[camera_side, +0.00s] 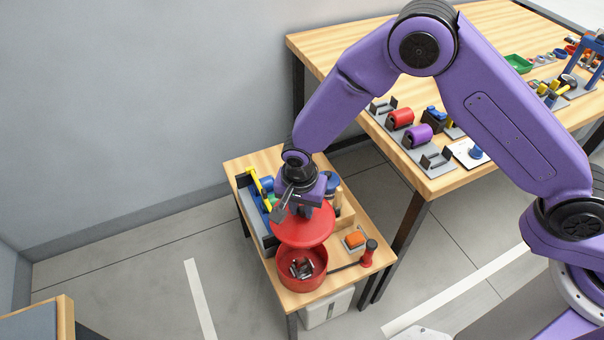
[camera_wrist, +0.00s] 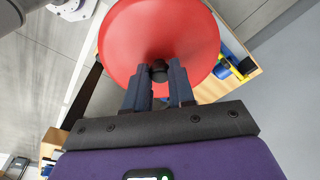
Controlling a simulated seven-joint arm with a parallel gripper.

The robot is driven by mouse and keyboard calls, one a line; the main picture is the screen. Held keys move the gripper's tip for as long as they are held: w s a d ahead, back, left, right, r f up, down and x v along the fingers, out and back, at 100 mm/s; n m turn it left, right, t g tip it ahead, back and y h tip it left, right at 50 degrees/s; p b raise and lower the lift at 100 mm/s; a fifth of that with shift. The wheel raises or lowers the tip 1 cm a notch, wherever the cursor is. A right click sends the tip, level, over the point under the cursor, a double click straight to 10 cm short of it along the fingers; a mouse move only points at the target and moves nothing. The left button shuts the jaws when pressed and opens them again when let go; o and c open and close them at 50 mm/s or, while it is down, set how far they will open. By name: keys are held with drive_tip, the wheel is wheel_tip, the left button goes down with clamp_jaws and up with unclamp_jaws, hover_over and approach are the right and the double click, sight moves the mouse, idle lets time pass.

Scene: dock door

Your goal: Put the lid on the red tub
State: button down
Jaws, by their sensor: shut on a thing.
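The red lid (camera_side: 304,228) is a round disc with a dark knob. My gripper (camera_side: 308,208) is shut on the lid's knob and holds the lid above the small wooden table. In the wrist view, the two fingers of my gripper (camera_wrist: 160,78) close around the black knob, and the lid (camera_wrist: 130,40) fills the top middle. The red tub (camera_side: 302,280) stands open near the table's front edge in the side view, with several small grey metal pieces inside. The lid is above and behind the tub and apart from its front rim. The wrist view does not show the tub.
A dark-and-red handled tool (camera_side: 368,253) lies right of the tub. An orange block (camera_side: 355,239) sits on a grey plate behind it. A grey bin (camera_side: 252,218) with a yellow-handled tool (camera_side: 255,183) is at the left. A larger workbench (camera_side: 460,150) stands behind right.

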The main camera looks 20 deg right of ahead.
wheel_tip(320, 180, down, 19)
drive_tip(key=shift+f, duration=0.2)
idle(0.7)
drive_tip(key=shift+f, duration=0.15)
idle(2.0)
drive_tip(key=shift+c, duration=2)
unclamp_jaws()
wheel_tip(320, 180, up, 7)
drive_tip(key=shift+c, duration=0.3)
clamp_jaws()
